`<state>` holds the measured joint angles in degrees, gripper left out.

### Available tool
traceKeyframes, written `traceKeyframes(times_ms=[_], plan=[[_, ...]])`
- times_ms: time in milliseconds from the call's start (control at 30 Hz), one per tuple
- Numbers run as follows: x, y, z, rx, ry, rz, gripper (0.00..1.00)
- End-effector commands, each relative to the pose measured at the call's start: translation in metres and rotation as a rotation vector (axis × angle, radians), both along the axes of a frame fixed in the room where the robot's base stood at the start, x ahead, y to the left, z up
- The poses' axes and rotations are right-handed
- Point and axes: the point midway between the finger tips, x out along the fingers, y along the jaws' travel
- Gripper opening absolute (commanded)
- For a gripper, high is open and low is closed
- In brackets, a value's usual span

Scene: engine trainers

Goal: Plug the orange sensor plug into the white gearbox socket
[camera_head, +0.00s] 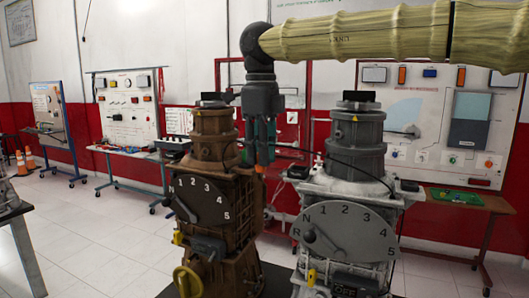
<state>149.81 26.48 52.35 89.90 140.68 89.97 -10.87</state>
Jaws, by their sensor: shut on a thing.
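My gripper (263,158) points straight down between the two gearboxes and is shut on the orange sensor plug. A small orange bit of the plug (260,169) shows at its fingertips; the rest is hidden or too small to make out. The white gearbox (300,190) stands upright to the right of my gripper, with a grey upper housing and a grey numbered dial (345,232) in front. I cannot clearly make out its socket. The plug appears left of the white gearbox; whether they touch cannot be told.
A brown gearbox (213,150) with its own numbered dial (200,203) stands close to the left of my gripper. Trainer panels on wheeled stands line the wall, including a large one (432,90) at right. Orange cones (30,158) stand far left. The tiled floor (95,240) at left is clear.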

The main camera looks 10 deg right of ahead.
Motion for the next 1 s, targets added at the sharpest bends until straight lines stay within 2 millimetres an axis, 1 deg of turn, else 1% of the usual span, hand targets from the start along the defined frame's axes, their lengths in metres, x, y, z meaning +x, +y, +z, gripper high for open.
traceKeyframes(times_ms=[267, 367, 467, 567, 900, 1000], plan=[[0.000, 0.000, 0.002, 0.000, 0.000, 0.000, 0.02], [0.000, 0.000, 0.008, 0.000, 0.000, 0.000, 0.02], [0.000, 0.000, 0.019, 0.000, 0.000, 0.000, 0.02], [0.000, 0.000, 0.034, 0.000, 0.000, 0.000, 0.02], [0.000, 0.000, 0.097, 0.000, 0.000, 0.000, 0.02], [0.000, 0.000, 0.113, 0.000, 0.000, 0.000, 0.02]])
